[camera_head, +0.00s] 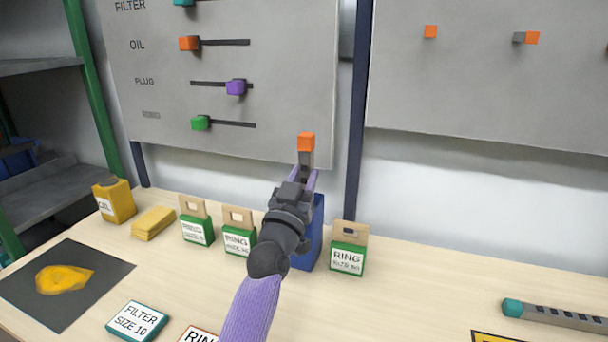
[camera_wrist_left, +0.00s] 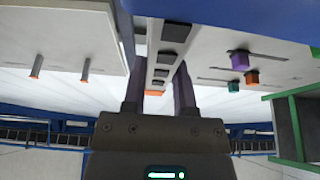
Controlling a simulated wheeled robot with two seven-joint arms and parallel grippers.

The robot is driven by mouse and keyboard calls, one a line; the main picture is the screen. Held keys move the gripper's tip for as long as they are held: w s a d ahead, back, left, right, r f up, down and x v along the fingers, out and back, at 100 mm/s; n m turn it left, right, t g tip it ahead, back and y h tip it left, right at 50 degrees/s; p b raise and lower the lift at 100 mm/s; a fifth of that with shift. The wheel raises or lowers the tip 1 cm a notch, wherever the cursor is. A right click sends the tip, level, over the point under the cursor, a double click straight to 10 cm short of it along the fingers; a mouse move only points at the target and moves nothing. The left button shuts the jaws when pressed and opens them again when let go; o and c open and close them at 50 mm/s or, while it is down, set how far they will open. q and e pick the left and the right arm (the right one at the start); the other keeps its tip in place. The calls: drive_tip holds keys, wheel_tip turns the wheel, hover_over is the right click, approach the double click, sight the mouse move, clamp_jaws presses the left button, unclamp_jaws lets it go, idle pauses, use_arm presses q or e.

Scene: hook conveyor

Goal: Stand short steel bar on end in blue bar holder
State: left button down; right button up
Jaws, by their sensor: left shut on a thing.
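The short steel bar (camera_head: 306,158) is grey with an orange end (camera_head: 306,141) and stands roughly upright, orange end up. My left gripper (camera_head: 304,178) is shut on it. In the left wrist view the bar (camera_wrist_left: 163,60), with dark slots, runs between the fingers (camera_wrist_left: 158,90). The blue bar holder (camera_head: 314,235) stands on the bench behind my left forearm, which hides much of it. A blue surface (camera_wrist_left: 230,15), likely the holder, fills the top of the left wrist view. The bar's lower end is hidden in the head view. My right gripper is not in view.
Green ring boxes (camera_head: 348,258) stand on both sides of the holder. A longer bar with a teal end (camera_head: 512,308) lies at the right. A yellow oil can (camera_head: 114,201) and a dark mat (camera_head: 60,285) are at the left. Wall panels rise behind the bench.

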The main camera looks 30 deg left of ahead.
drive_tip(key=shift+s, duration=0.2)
use_arm(q)
drive_tip(key=shift+c, duration=1.8)
unclamp_jaws()
drive_tip(key=shift+o, duration=0.2)
drive_tip(key=shift+s+f, duration=0.2)
drive_tip(key=shift+s, duration=0.15)
drive_tip(key=p+v, duration=0.1)
drive_tip(key=v, duration=0.8)
drive_tip(key=shift+p, duration=0.3)
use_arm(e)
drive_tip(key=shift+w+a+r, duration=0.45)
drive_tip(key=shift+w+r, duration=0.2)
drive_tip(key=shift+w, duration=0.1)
use_arm(q)
drive_tip(key=shift+s, duration=0.1)
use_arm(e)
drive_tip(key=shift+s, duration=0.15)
